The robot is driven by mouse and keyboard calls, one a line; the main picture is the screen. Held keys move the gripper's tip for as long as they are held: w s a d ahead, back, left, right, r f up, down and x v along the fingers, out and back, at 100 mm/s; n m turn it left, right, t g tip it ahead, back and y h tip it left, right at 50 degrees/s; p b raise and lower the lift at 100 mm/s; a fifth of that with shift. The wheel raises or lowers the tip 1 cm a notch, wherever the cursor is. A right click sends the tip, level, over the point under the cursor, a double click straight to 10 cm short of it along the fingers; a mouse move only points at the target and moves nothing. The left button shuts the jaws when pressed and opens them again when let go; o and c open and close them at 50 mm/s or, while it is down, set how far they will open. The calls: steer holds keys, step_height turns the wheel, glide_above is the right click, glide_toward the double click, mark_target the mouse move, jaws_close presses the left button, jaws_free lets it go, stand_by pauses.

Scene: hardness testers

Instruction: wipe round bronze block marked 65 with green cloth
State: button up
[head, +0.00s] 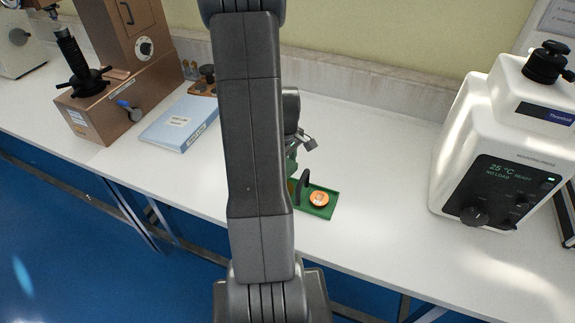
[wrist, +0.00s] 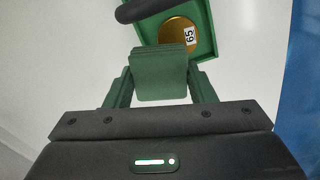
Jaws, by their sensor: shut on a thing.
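The round bronze block (wrist: 175,33) with a white label reading 65 lies in a green tray (wrist: 207,50) in the wrist view. In the head view the block (head: 319,201) looks orange, in the tray (head: 322,213) right of my arm. My gripper (wrist: 160,78) is shut on the green cloth (wrist: 158,80), a folded pad between its green fingers. The cloth overlaps the block's near edge in the wrist view; I cannot tell whether they touch. In the head view my arm hides most of the gripper and the tray's left part.
A black arched handle (head: 303,186) rises beside the block and also shows in the wrist view (wrist: 146,9). A white tester (head: 500,150) stands at the right. A brown tester (head: 125,95) and a blue binder (head: 178,124) are at the left. The counter between tray and white tester is clear.

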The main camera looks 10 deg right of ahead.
steer(key=shift+r+p, duration=1.1)
steer(key=shift+r, duration=0.95)
steer(key=shift+r, duration=0.35)
step_height(320, 180, up, 7)
steer(key=p, duration=0.4)
steer(key=w+a+f+m+b, duration=0.1)
steer(key=w+a+f+m, duration=0.1)
steer(key=f, duration=0.3)
steer(key=w+a+f+m+b, duration=0.1)
steer(key=w+a+f+m, duration=0.1)
steer(key=f, duration=0.3)
steer(key=w+a+f+m+b, duration=0.2)
steer(key=f+m, duration=0.2)
steer(key=f, duration=0.1)
steer(key=shift+a, duration=0.4)
steer(key=shift+w+a+f+m, duration=0.1)
steer(key=shift+a+f+m, duration=0.25)
steer(key=shift+f, duration=0.25)
